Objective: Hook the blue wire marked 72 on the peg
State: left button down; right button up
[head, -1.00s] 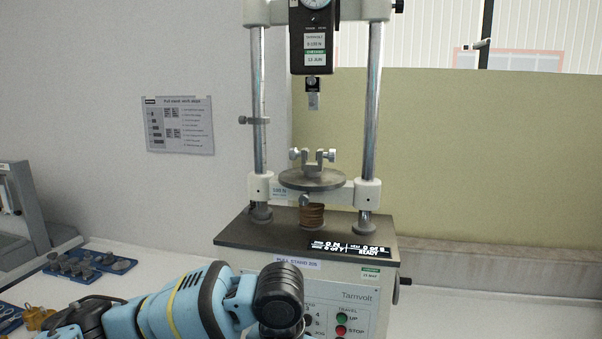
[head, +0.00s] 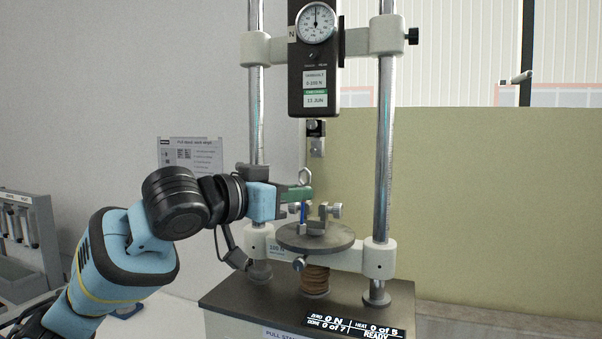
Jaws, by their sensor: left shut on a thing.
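My left gripper (head: 299,194) has green fingers and is shut on a short blue wire (head: 303,214). The wire stands about upright, with a metal ring at its top above the fingers and its lower part below them. I cannot read a 72 on it. The gripper is just above the left side of the tester's round plate and its clamp (head: 322,214). A small metal fitting (head: 317,146), which may be the peg, hangs under the black gauge body, above and right of the ring and apart from it in the picture. My right gripper is not in view.
Two steel columns (head: 384,150) flank the plate (head: 315,238). A dial gauge (head: 316,22) sits at the top. A grey rack (head: 25,230) stands far left.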

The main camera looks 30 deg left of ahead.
pick_arm(q)
jog(key=r, duration=0.2)
jog(key=a+r+t, duration=0.1)
jog(key=shift+s+r, duration=0.3)
jog(key=shift+r, duration=0.05)
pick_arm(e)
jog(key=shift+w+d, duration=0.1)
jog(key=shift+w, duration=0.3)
pick_arm(q)
jog(key=shift+w, duration=0.1)
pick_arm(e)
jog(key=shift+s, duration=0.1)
pick_arm(q)
jog(key=w+a, duration=0.2)
jog(key=w, duration=0.7)
jog(key=shift+w+a+f, duration=0.15)
jog(key=shift+w+a, duration=0.05)
jog(key=shift+w, duration=0.2)
dwell(0.5)
jog(key=shift+w+f, duration=0.1)
dwell(0.5)
jog(key=c, duration=1.3)
grip_release()
jog(key=shift+o, duration=0.2)
